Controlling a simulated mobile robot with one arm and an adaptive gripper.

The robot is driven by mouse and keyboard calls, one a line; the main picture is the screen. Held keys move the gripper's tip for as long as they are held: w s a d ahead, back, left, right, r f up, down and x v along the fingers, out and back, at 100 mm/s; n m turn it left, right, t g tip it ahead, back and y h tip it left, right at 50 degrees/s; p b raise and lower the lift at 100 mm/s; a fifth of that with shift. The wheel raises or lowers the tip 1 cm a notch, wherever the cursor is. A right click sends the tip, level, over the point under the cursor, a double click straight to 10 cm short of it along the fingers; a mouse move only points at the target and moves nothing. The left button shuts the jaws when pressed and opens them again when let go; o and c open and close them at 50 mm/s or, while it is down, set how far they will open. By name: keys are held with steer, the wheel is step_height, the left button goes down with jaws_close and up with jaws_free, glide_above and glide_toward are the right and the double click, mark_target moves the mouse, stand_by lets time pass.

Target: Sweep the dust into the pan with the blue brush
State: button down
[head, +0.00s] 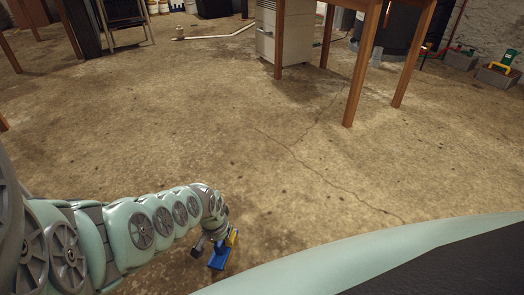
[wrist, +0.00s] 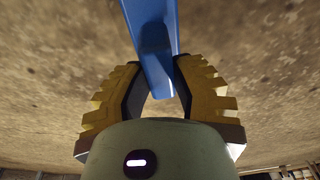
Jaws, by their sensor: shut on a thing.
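My gripper (head: 227,242) is low over the floor at the bottom of the head view. In the wrist view, its two yellow and black fingers (wrist: 158,66) are closed on the handle of the blue brush (wrist: 151,22). The blue brush also shows in the head view (head: 218,259), below the gripper and close to the floor; I cannot tell whether it touches. Its bristles are hidden. I can make out no dustpan and no clear dust pile in either view. Small dark specks are scattered on the floor.
The brown concrete floor (head: 200,130) is wide and clear, with a long crack. A wooden table (head: 366,60) stands at the back right, with a white drawer cabinet (head: 285,35) beside its legs. Grey blocks (head: 497,77) with green and yellow items stand by the right wall.

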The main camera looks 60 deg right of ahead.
steer(key=shift+w+d+f+b, duration=0.1)
steer(key=shift+w+d+b, duration=0.15)
steer(key=shift+w, duration=0.2)
steer(key=shift+w+d+f+b, duration=0.1)
steer(key=shift+w+b, duration=0.2)
steer(key=shift+w, duration=0.15)
steer(key=shift+w+d+r+b, duration=0.25)
steer(key=shift+w+d+b, duration=0.05)
steer(key=shift+w, duration=0.3)
steer(key=shift+w+d+f+b, duration=0.2)
steer(key=shift+w+b, duration=0.1)
steer(key=shift+b, duration=0.35)
steer(key=shift+w+d+b, duration=0.25)
steer(key=shift+w+b, duration=0.35)
steer(key=shift+b, duration=0.15)
steer(key=shift+w+d+b, duration=0.2)
steer(key=shift+w+b, duration=0.15)
steer(key=shift+w, duration=0.1)
steer(key=shift+r, duration=0.15)
steer(key=shift+r, duration=0.15)
step_height(320, 180, up, 6)
steer(key=p, duration=0.6)
